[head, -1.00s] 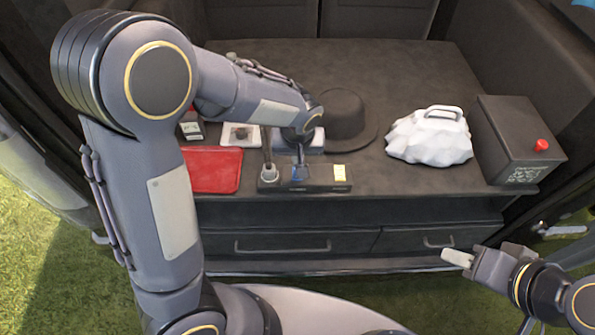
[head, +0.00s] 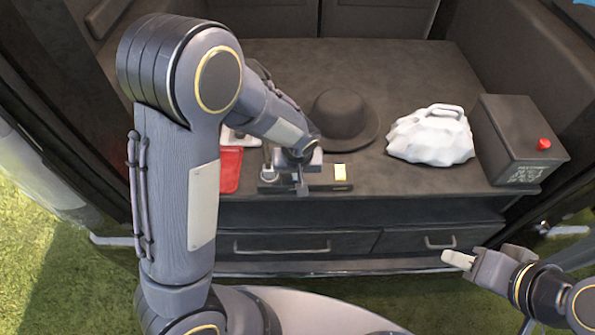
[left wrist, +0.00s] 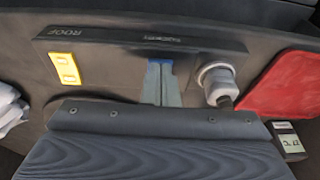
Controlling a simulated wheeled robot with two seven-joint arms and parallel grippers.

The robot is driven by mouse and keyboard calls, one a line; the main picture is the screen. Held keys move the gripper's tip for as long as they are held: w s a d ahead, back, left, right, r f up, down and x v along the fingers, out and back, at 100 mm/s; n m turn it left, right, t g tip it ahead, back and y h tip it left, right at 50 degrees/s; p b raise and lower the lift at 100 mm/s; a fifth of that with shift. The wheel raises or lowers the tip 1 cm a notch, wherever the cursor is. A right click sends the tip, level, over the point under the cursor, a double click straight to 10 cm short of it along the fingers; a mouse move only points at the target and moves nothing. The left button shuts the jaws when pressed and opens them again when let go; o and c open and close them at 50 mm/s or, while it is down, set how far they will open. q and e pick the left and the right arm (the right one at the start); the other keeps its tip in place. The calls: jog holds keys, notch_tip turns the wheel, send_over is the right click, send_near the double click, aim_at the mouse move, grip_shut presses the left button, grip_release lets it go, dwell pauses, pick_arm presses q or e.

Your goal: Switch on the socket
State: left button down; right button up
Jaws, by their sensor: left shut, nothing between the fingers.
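A black socket strip (head: 325,187) lies along the front of the dark counter. In the left wrist view the strip (left wrist: 110,45) shows a yellow piece (left wrist: 64,69) at left, a small blue piece (left wrist: 160,62) in the middle and a round grey-white fitting (left wrist: 217,84) at right. My left gripper (head: 302,190) is shut and empty at the strip's middle. Its fingertips (left wrist: 160,68) overlap the blue piece and partly hide it; I cannot tell whether they touch it. My right gripper (head: 459,259) hangs in front of the drawers, away from the strip; its opening is unclear.
A white lumpy bag (head: 430,137) and a black box (head: 515,140) with a red button stand at right. Drawers (head: 300,243) are below. The counter's back is clear.

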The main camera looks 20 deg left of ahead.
pick_arm(q)
jog(key=shift+s+f, duration=0.1)
jog(key=shift+f, duration=0.05)
pick_arm(e)
jog(key=shift+f, duration=0.25)
pick_arm(q)
jog(key=shift+w+a+r+p, duration=0.2)
jog(key=shift+w+r+p, duration=0.2)
jog(key=shift+w, duration=0.3)
pick_arm(e)
jog(key=shift+r, duration=0.25)
